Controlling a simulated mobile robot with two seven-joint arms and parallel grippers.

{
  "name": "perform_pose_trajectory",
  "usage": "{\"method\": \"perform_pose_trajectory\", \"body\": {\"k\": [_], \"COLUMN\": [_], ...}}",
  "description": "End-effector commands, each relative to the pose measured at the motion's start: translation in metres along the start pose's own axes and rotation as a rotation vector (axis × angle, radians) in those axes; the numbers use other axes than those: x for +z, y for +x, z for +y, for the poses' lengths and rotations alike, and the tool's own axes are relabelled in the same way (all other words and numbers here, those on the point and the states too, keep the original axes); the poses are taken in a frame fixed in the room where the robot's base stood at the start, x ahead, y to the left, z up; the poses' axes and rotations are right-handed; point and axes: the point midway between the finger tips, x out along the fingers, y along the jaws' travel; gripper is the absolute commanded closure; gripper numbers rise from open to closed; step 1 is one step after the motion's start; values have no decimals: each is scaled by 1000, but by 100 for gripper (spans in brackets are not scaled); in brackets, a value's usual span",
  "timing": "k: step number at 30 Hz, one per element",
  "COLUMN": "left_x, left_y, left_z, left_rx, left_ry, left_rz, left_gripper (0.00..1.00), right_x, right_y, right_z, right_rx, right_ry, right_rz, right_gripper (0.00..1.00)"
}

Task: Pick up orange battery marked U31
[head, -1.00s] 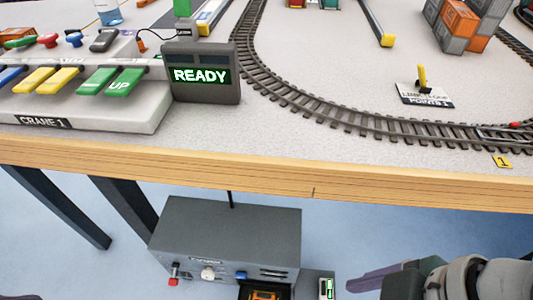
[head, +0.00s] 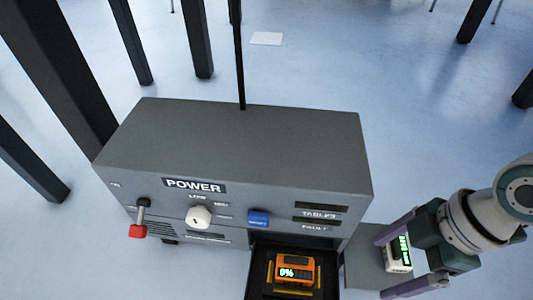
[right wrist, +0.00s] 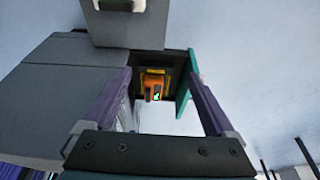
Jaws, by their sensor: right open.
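An orange battery (head: 293,270) with a lit percent display lies in the open black drawer (head: 262,252) at the front of the grey power box. Its U31 mark is not readable. It also shows in the right wrist view (right wrist: 153,80), in the dark drawer, framed between my finger tips. My right gripper (head: 380,268) is open, with purple fingers apart, to the right of the drawer. It holds nothing. In the right wrist view the gripper (right wrist: 160,73) appears in front of the battery with a visible gap. My left gripper is out of view.
The grey power box (head: 240,140) carries a red-tipped lever (head: 138,230), a white knob (head: 199,217) and a blue switch (head: 259,218). A white block with a green display (head: 399,254) stands on a grey ledge beside the drawer, near my right fingers. Dark table legs stand behind.

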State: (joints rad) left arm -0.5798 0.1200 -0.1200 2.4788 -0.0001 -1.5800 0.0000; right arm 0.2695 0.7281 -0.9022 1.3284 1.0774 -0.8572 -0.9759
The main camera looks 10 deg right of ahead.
Motion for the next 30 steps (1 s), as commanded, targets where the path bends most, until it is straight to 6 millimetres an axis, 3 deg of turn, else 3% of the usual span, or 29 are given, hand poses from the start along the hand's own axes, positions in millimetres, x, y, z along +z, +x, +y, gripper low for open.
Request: {"method": "perform_pose_trajectory", "body": {"k": [1,6,18,30], "left_x": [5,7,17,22], "left_y": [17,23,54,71], "left_z": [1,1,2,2], "left_rx": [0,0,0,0], "left_ry": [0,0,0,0], "left_rz": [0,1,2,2], "left_gripper": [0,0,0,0], "right_x": [9,9,-70,-102], "right_y": [16,22,49,57], "right_z": [3,7,7,7], "right_rx": [4,10,10,11], "right_ry": [0,-3,-4,-3], "right_rz": [-5,-6,-3,-6], "right_gripper": [10,10,10,10]}}
